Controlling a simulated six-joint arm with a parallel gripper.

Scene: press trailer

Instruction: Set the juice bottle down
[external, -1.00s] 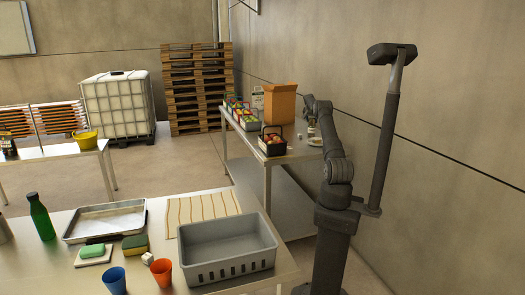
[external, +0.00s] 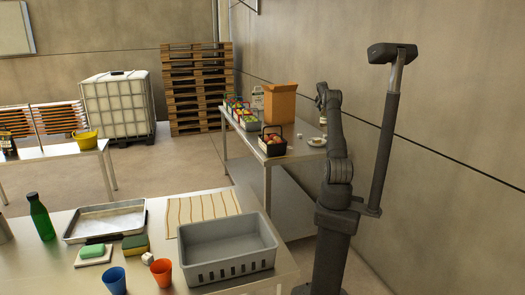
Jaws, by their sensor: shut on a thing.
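My gripper (external: 322,104) is at the right end of the back table (external: 267,162), small in the external view. It is shut on the juice bottle (external: 323,118), which shows as a small pale shape hanging just below it. The arm partly hides the bottle, and its label and cap are too small to tell. The bottle is near the table's right edge, behind a small white plate (external: 317,142). I cannot tell whether its base touches the table.
A brown box (external: 280,104), a carton (external: 257,97) and several fruit baskets (external: 271,146) stand on the back table. A small white block (external: 299,136) lies near the plate. The near table holds a grey bin (external: 228,250), a metal tray (external: 85,235) and a green bottle (external: 41,217).

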